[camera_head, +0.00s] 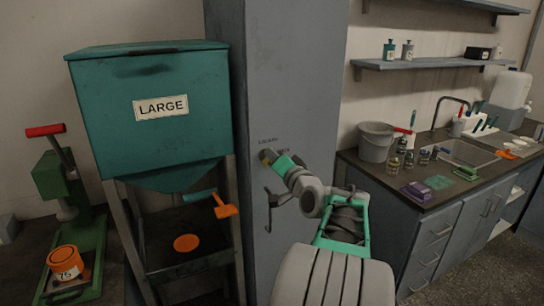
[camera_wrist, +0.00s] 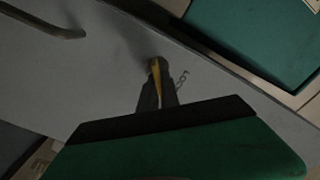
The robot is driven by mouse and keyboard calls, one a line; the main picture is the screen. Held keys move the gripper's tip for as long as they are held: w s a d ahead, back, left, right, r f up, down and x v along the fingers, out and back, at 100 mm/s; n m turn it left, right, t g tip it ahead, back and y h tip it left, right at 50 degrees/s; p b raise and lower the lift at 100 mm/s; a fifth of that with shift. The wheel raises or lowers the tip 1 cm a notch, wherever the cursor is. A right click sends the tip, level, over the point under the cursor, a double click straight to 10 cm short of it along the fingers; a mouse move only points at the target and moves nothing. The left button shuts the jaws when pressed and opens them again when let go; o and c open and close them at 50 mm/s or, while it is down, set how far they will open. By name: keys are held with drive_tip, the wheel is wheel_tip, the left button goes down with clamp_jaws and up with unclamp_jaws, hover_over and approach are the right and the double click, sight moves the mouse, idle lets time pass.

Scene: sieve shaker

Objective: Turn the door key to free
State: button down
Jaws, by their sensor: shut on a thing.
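A tall grey cabinet (camera_head: 290,80) stands in the middle of the head view, with small dark lettering on its door where my gripper is. My gripper (camera_head: 267,157) is at the door, shut on a small yellow key. In the wrist view the yellow key (camera_wrist: 155,72) shows between the dark fingertips of my gripper (camera_wrist: 157,88), against the grey door. Part of the lettering shows beside the fingers. The lock itself is hidden behind the fingers. A dark door handle (camera_head: 271,205) is below my gripper; it also shows at the upper left of the wrist view (camera_wrist: 45,27).
A teal hopper (camera_head: 150,85) marked LARGE stands left of the cabinet, with an orange-ended lever (camera_head: 225,211). A green press (camera_head: 62,185) with a red handle is at far left. At right is a counter (camera_head: 400,202) with a bucket (camera_head: 375,145), jars and a sink.

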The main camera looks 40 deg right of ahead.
drive_tip(key=m+p, duration=0.1)
drive_tip(key=m, duration=0.2)
drive_tip(key=shift+d+m, duration=0.15)
drive_tip(key=shift+m, duration=0.25)
drive_tip(key=m+p, duration=0.1)
drive_tip(key=m, duration=0.1)
drive_tip(key=m+p, duration=0.1)
drive_tip(key=m, duration=0.1)
drive_tip(key=shift+f, duration=0.3)
drive_tip(key=shift+f+p, duration=0.1)
drive_tip(key=shift+p, duration=0.2)
drive_tip(key=c, duration=1.6)
unclamp_jaws()
drive_tip(key=b+v, duration=0.1)
drive_tip(key=v, duration=0.7)
